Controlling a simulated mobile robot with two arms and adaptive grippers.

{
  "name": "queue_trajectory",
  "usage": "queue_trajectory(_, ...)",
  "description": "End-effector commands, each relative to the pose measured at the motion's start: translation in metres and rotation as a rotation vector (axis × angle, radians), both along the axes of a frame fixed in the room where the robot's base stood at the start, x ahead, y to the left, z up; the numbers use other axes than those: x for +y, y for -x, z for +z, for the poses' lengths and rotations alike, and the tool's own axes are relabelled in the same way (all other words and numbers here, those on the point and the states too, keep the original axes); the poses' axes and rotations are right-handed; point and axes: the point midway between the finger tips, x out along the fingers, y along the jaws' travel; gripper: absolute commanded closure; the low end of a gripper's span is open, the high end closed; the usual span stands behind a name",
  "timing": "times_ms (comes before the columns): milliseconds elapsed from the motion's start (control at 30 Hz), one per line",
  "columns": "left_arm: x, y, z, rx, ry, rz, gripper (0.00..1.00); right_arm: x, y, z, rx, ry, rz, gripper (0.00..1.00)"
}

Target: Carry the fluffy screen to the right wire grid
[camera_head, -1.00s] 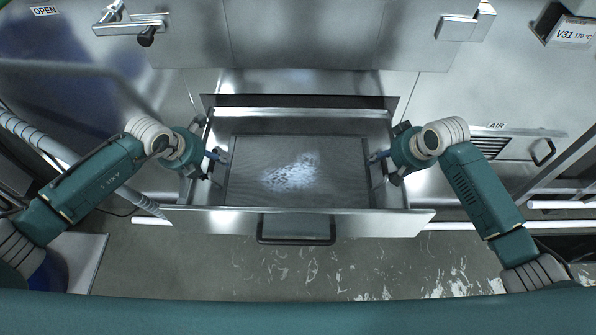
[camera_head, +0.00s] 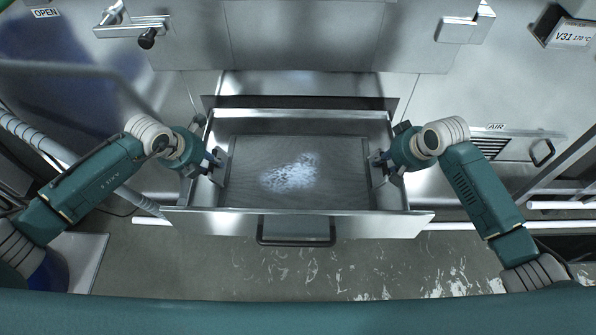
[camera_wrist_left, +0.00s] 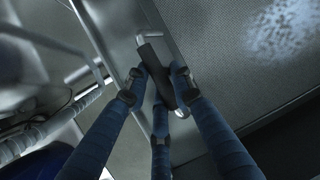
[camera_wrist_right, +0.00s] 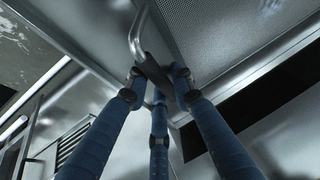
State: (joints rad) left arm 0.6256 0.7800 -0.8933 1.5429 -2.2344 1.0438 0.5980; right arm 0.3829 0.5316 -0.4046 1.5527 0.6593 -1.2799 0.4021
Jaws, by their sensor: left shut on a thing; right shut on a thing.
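The fluffy screen (camera_head: 340,170) is a flat grey mesh panel with a white fluffy patch (camera_head: 290,173) near its middle. It lies inside the open metal drawer (camera_head: 190,219). My left gripper (camera_head: 216,160) is shut on the screen's left handle, a dark grip on a metal bar (camera_wrist_left: 155,70). My right gripper (camera_head: 380,162) is shut on the right handle, which shows in the right wrist view (camera_wrist_right: 150,65). The fluff also shows in the left wrist view (camera_wrist_left: 285,30). No wire grid can be made out.
The drawer's front has a black handle (camera_head: 296,240). The drawer walls stand close outside both grippers. Cabinet doors with latches (camera_head: 130,25) (camera_head: 465,22) are above. A vent (camera_head: 490,146) marked AIR is at right. The wet floor (camera_head: 300,275) in front looks clear.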

Motion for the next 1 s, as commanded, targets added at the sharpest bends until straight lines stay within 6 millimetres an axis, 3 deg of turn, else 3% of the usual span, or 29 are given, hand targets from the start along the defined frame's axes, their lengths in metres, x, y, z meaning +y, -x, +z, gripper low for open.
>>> queue_trajectory(1000, -0.001, -0.001, 0.136, -0.005, -0.001, -0.005, 1.0, 0.001, -0.001, 0.135, -0.003, 0.002, 0.005, 1.0)
